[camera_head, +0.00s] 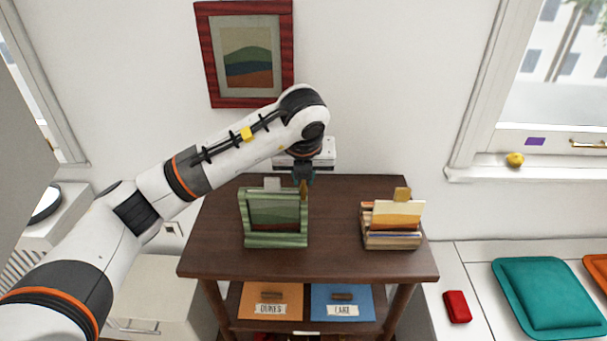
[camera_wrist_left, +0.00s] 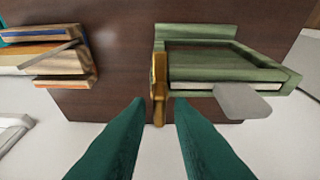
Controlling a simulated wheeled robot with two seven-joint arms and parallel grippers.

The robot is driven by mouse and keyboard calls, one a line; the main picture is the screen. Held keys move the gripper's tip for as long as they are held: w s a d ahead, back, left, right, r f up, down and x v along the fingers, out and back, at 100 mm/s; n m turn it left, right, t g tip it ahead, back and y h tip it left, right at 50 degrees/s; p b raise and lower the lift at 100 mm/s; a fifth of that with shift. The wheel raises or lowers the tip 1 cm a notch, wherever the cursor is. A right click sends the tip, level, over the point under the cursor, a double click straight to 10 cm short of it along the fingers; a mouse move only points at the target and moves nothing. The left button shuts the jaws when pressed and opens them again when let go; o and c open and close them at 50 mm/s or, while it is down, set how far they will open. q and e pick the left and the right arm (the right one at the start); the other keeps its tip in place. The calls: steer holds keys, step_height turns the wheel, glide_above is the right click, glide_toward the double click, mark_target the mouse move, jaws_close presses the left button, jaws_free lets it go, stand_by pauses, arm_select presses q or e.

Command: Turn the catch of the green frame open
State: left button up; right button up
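The green frame (camera_head: 275,240) stands on the left part of the dark wooden table top, with a landscape picture in it. Its brass catch (camera_head: 304,189) is at the upper right edge, partly hidden by my left gripper. In the left wrist view the catch (camera_wrist_left: 158,80) runs along the side of the green frame (camera_wrist_left: 190,32), and a grey tab (camera_wrist_left: 240,102) sticks out of the frame. My left gripper (camera_wrist_left: 159,101) has its teal fingers apart, with the catch's end showing between the tips; no contact is visible. It also shows behind the frame (camera_head: 303,175). My right gripper is out of view.
A wooden holder (camera_head: 390,240) with cards stands on the right of the table (camera_head: 335,255). Orange (camera_head: 270,300) and blue (camera_head: 342,302) labelled folders lie on the shelf below. A red frame (camera_head: 202,55) hangs on the wall behind. The table between frame and holder is clear.

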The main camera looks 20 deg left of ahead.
arm_select(q)
steer(key=shift+o, duration=0.7)
steer(key=shift+s+r, duration=0.1)
steer(key=shift+r, duration=0.2)
steer(key=v, duration=1.1)
steer(key=shift+s+d+r, duration=0.15)
